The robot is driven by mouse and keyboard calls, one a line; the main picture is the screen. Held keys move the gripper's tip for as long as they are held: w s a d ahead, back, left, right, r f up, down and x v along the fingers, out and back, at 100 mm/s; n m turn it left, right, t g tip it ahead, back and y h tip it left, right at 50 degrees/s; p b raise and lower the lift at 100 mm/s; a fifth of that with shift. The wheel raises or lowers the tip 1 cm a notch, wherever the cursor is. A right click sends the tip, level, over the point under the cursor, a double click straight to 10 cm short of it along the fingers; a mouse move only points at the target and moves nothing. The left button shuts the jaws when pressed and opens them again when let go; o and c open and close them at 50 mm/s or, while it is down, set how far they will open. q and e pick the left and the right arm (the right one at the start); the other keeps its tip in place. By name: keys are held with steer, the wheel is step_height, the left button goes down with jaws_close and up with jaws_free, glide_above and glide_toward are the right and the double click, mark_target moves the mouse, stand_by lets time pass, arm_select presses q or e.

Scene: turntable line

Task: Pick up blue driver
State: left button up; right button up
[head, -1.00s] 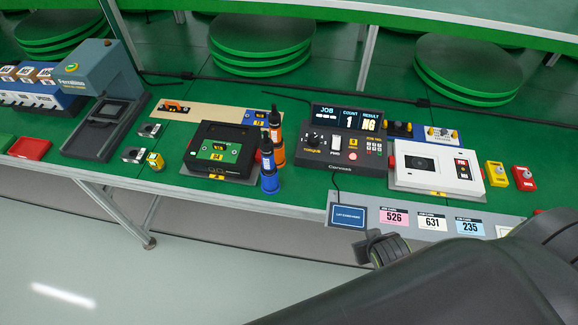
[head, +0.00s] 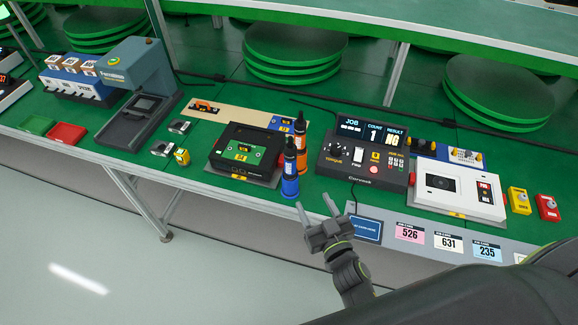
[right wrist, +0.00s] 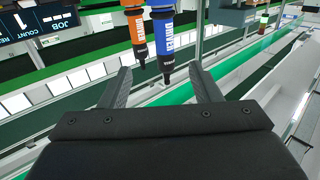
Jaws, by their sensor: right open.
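The blue driver (head: 289,182) stands upright near the front edge of the green bench, with a black upper part. An orange driver (head: 301,160) stands right behind it. My right gripper (head: 314,204) is open and empty, just in front and to the right of the blue driver, its fingers pointing toward the bench. In the right wrist view the blue driver (right wrist: 164,32) shows upside down, beyond and between the two open fingers (right wrist: 158,85), apart from them. The orange driver (right wrist: 136,28) is beside it on the left. My left gripper is out of view.
A black fixture box (head: 245,155) stands left of the drivers. A black console (head: 362,165) with a lit display stands to the right, then a white device (head: 458,190). A grey label strip (head: 390,229) runs along the front edge.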

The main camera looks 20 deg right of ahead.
mark_target(294, 167)
steer(key=w, duration=0.4)
steer(key=w+a+b, duration=0.1)
steer(key=w, duration=0.3)
steer(key=w+b, duration=0.1)
steer(key=w, duration=0.3)
steer(key=shift+a, duration=0.15)
steer(key=w, duration=0.1)
steer(key=w+b, duration=0.1)
steer(key=w, duration=0.1)
steer(key=w+b, duration=0.1)
steer(key=shift+w+a+f, duration=0.15)
steer(key=shift+w+a, duration=0.2)
steer(key=shift+w, duration=0.35)
jaws_close()
steer(key=shift+r, duration=0.25)
